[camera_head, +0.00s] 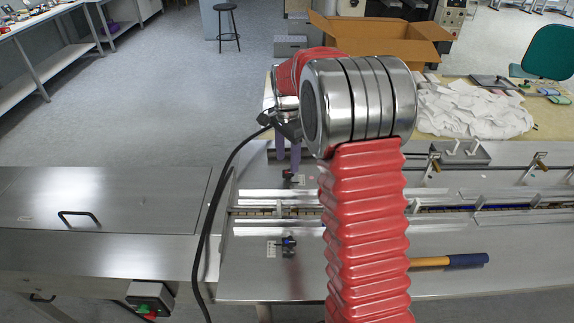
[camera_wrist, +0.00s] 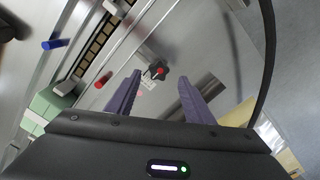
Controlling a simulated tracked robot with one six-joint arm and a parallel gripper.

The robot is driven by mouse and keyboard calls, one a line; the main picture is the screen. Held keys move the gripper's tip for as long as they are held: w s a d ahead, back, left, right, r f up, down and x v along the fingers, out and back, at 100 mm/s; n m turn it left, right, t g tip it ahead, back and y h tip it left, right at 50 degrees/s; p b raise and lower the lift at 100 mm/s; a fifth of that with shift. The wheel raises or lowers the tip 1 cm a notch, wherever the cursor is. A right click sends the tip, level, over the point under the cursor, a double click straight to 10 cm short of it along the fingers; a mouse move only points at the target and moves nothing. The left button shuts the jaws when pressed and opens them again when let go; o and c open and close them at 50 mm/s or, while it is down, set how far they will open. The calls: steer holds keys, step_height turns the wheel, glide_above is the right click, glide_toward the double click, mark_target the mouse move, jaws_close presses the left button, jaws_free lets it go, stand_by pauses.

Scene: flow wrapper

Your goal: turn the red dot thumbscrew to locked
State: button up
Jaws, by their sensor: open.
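The red dot thumbscrew (camera_wrist: 154,73) is a black lobed knob with a red dot, on the steel machine surface. In the wrist view it lies just beyond and between my fingertips. In the head view a small dark knob (camera_head: 288,175) sits below my purple fingers, partly hidden by them. My gripper (camera_wrist: 160,78) is open and empty, its fingers apart on either side of the thumbscrew's line; it also shows in the head view (camera_head: 287,160). I cannot tell whether the fingers touch the knob. A pale label (camera_wrist: 147,86) lies beside it.
A second dark knob with blue on it (camera_head: 289,243) stands nearer, across the rail channel (camera_head: 275,212). A blue-and-yellow-handled tool (camera_head: 468,260) lies at right. White cloths (camera_head: 470,110) lie behind.

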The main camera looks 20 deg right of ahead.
mark_target(287, 173)
step_height(287, 173, up, 10)
stand_by(0.4)
steer(key=shift+w+f, duration=0.1)
steer(key=shift+w, duration=0.05)
stand_by(0.3)
steer(key=s+a+r+n+t, duration=0.1)
steer(key=s+a+n, duration=0.3)
steer(key=s, duration=0.6)
steer(key=s+a+r+n+t, duration=0.1)
steer(key=s+a+n, duration=0.3)
steer(key=s, duration=0.6)
steer(key=s+a+r+n+t, duration=0.1)
steer(key=s+a+n+t, duration=0.2)
steer(key=s+n, duration=0.4)
steer(key=s+a, duration=0.1)
steer(key=s, duration=0.3)
steer(key=shift+a+t, duration=0.3)
steer(key=shift+a, duration=0.05)
